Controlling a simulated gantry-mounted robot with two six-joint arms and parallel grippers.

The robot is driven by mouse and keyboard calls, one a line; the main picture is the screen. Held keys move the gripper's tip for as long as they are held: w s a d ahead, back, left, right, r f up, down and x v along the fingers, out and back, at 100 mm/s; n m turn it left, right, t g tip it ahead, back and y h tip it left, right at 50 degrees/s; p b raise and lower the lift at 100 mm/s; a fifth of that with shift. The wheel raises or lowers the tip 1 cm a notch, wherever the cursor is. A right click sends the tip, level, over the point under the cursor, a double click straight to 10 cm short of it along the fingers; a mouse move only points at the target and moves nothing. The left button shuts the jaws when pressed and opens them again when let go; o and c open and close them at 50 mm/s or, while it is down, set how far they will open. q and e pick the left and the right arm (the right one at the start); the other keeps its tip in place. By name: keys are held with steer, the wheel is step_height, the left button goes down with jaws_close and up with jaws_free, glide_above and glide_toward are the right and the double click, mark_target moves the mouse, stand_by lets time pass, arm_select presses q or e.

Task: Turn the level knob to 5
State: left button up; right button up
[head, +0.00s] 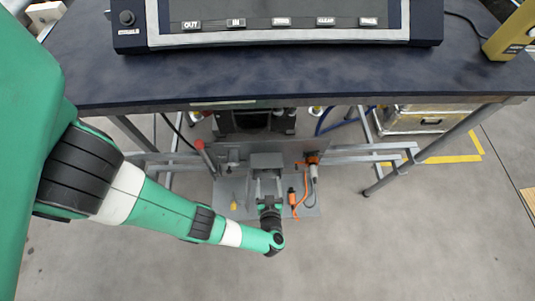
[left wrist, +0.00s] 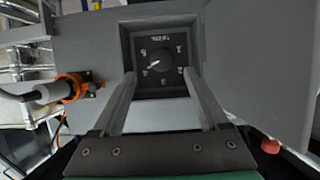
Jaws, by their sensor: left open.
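The level knob (left wrist: 160,61) is a small dark dial on a black square plate in a grey box, in the left wrist view. Small pale numerals ring it, too blurred to read surely. Its pale pointer mark is toward the left and slightly down. My left gripper (left wrist: 160,78) is open, one finger on each side of the dial plate, with nothing between them; contact with the knob does not show. In the head view the left gripper (head: 267,184) reaches down to the grey box (head: 266,160) under the table, and the dial face is hidden. My right gripper is not in view.
An orange connector with a cable (left wrist: 72,88) sits left of the dial; it also shows in the head view (head: 312,158). A red-tipped lever (head: 200,145) stands left of the box. The table (head: 230,85) overhangs the area, carrying a button console (head: 280,40).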

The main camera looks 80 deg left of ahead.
mark_target(267, 170)
arm_select(q)
steer(key=b+x, duration=0.1)
steer(key=x, duration=0.1)
steer(key=b+x, duration=0.1)
steer(key=x, duration=0.2)
steer(key=shift+s+a+f, duration=0.15)
steer(key=shift+a+f, duration=0.1)
steer(key=shift+f, duration=0.05)
steer(key=shift+a, duration=0.55)
steer(key=shift+c, duration=0.2)
jaws_close()
